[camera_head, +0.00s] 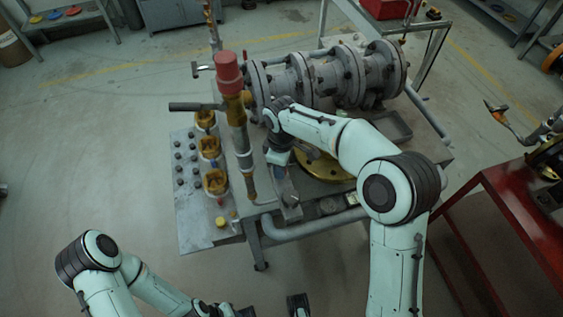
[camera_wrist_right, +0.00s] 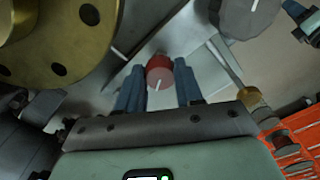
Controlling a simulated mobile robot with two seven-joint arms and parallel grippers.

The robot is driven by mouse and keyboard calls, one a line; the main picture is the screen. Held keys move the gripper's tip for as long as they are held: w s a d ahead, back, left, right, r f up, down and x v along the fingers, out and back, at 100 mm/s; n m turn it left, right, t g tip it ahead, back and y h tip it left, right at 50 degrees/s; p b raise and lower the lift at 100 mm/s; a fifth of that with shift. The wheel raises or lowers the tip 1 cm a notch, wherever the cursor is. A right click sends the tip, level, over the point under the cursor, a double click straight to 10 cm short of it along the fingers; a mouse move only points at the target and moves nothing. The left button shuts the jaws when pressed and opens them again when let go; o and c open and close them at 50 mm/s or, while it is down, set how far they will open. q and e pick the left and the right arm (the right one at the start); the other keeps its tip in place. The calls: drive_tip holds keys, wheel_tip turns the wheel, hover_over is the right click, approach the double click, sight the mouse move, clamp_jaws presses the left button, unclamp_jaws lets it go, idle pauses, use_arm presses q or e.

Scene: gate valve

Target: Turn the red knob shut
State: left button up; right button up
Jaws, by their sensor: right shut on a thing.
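In the right wrist view, the red knob (camera_wrist_right: 160,72) has a white line on its face, pointing down and slightly left. The two blue-grey fingers of my right gripper (camera_wrist_right: 159,80) stand on either side of it, shut on it. In the head view, my right gripper (camera_head: 287,197) points down at the near edge of the workbench; its fingertips and the knob cannot be made out there. My left arm is at the bottom left, its gripper end low at the picture's edge and too unclear to judge.
A grey flanged valve body (camera_head: 325,78) lies on the bench's far part. A tall pipe with a red cap (camera_head: 229,72) stands left of my right wrist. A brass flange (camera_wrist_right: 60,45) is close beside the fingers. A red table (camera_head: 515,215) stands at right.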

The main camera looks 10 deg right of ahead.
use_arm(q)
drive_tip(key=shift+w+r+p, duration=0.25)
drive_tip(key=shift+r+p, duration=0.3)
drive_tip(key=shift+r, duration=0.2)
use_arm(e)
drive_tip(key=m, duration=0.5)
drive_tip(key=shift+w+r+m, duration=0.1)
drive_tip(key=shift+m, duration=0.2)
drive_tip(key=o, duration=1)
drive_tip(key=shift+o, duration=0.2)
use_arm(q)
drive_tip(key=shift+w+r+p, duration=0.25)
drive_tip(key=shift+r+p, duration=0.25)
drive_tip(key=shift+r, duration=0.05)
drive_tip(key=shift+w+r+p, duration=0.25)
drive_tip(key=shift+r+p, duration=0.25)
drive_tip(key=shift+r, duration=0.05)
use_arm(e)
wheel_tip(320, 180, up, 13)
drive_tip(key=shift+r, duration=0.2)
use_arm(q)
drive_tip(key=shift+s, duration=0.15)
use_arm(e)
drive_tip(key=shift+f, duration=0.1)
